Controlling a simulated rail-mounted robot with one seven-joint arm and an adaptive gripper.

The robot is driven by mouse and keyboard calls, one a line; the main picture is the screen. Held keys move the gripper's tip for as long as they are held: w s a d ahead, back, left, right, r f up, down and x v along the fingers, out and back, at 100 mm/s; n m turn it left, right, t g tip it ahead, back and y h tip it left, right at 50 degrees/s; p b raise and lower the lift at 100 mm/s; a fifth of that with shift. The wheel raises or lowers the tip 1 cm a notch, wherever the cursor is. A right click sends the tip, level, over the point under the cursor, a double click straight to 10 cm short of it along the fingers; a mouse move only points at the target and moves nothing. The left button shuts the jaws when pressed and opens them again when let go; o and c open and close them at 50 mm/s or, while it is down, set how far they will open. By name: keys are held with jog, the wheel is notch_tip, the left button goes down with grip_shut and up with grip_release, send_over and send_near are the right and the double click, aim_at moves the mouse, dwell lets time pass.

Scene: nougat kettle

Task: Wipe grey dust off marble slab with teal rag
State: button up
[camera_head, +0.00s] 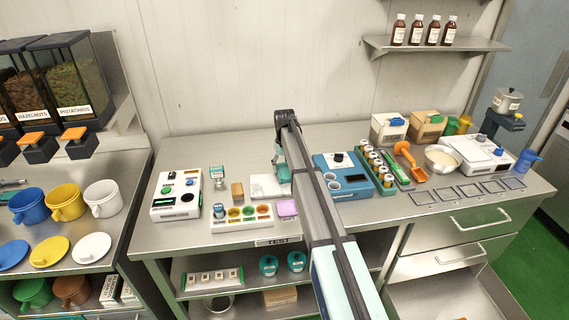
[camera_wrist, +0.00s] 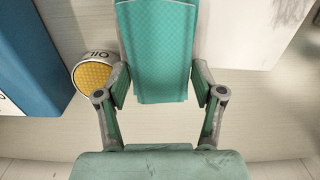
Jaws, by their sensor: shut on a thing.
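The teal rag (camera_wrist: 156,50) is a flat, finely patterned strip between the fingers of my gripper (camera_wrist: 159,84) in the wrist view. The fingers are closed on its two sides. The white marble slab (camera_wrist: 238,32) is at the upper right of that view, with a grey dusty patch near the picture's right edge. The rag is to the left of the slab there; I cannot tell its height above the counter. In the head view the slab (camera_head: 264,187) lies mid-counter, partly behind my arm. My gripper (camera_head: 280,172) is beside its right end, mostly hidden.
A tin with a yellow top (camera_wrist: 92,76) stands close left of my gripper, beside a blue device (camera_wrist: 32,50). In the head view the blue device (camera_head: 335,162) is right of my arm. A colour-cup tray (camera_head: 225,225) and purple block (camera_head: 287,208) lie in front of the slab.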

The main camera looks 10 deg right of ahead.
aim_at(288, 192)
jog(key=s, duration=0.3)
jog(key=shift+a+f, duration=0.1)
jog(key=shift+f, duration=0.05)
jog(key=shift+c, duration=0.4)
jog(key=shift+s+a, duration=0.15)
jog(key=shift+s, duration=1.9)
jog(key=shift+s+a, duration=0.1)
jog(key=shift+s, duration=1.9)
jog(key=shift+w+d, duration=0.2)
jog(key=shift+w, duration=2.6)
jog(key=shift+w+d, duration=0.15)
jog(key=shift+w, duration=2.6)
jog(key=shift+w+r, duration=0.1)
jog(key=shift+r, duration=0.15)
jog(key=shift+r+p, duration=1.5)
jog(key=shift+r, duration=2.35)
